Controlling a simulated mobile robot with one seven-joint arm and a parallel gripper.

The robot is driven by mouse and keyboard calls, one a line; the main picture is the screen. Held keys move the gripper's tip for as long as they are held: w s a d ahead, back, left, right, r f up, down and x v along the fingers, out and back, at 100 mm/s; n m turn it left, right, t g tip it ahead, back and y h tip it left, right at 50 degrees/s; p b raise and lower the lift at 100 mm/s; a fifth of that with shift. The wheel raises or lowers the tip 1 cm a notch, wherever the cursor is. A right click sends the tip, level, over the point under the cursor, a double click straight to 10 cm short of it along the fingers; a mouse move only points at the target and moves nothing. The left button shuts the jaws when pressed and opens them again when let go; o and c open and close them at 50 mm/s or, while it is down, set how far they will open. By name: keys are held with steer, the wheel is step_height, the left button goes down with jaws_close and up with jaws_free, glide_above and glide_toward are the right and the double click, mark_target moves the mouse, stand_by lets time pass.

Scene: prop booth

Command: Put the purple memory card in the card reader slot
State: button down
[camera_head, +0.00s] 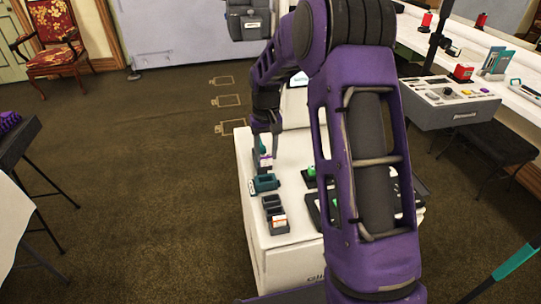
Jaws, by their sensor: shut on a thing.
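My gripper (264,148) points down over the white table and is shut on the purple memory card (266,162). The card is small, with a pale patch, and hangs upright below the fingers. A small teal block with a dark opening (264,184), which looks like the card reader, stands just under the card at the table's left edge. The card appears a little above the block; I cannot tell whether they touch. The slot is too small to make out clearly.
A dark rack with compartments (273,205) and an orange-and-white label stands in front of the teal block. Green items on dark trays lie to the right, partly hidden by my purple arm. A grey control console (450,100) stands further right. Floor at left is mostly clear.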

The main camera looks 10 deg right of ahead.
mark_target(266, 169)
steer(key=shift+w+f+b, duration=0.3)
steer(key=shift+f+b, duration=0.35)
steer(key=shift+f, duration=0.4)
steer(key=shift+w+f+b, duration=0.25)
steer(key=shift+f+b, duration=0.4)
steer(key=shift+f, duration=0.4)
steer(key=shift+f, duration=0.5)
steer(key=shift+f+b, duration=0.5)
steer(key=shift+f, duration=0.1)
steer(key=shift+f, duration=0.2)
steer(key=shift+f+b, duration=0.35)
steer(key=shift+f, duration=0.1)
stand_by(0.4)
steer(key=shift+c, duration=1.5)
jaws_free()
